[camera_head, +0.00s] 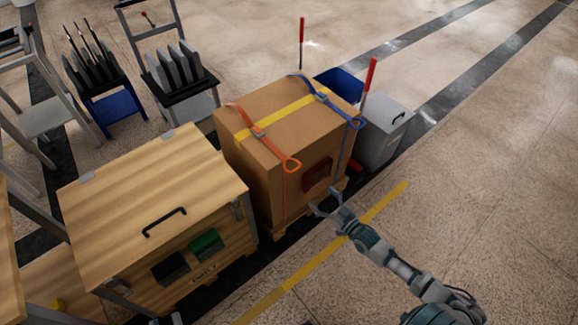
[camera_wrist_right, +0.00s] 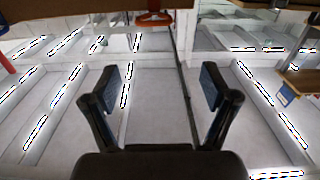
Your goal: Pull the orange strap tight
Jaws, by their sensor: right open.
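My right gripper (camera_head: 322,205) is open and empty, low in front of the box and below the orange loop. In the right wrist view its two fingers (camera_wrist_right: 165,95) are apart with nothing between them. An orange-red piece (camera_wrist_right: 153,18) shows at the top there. My left gripper is not in view.
A wooden crate (camera_head: 150,195) with a black handle stands left of the box. A grey bin (camera_head: 383,135) and red-topped posts (camera_head: 369,80) stand behind and right. Racks and carts fill the back left. The floor at right is clear.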

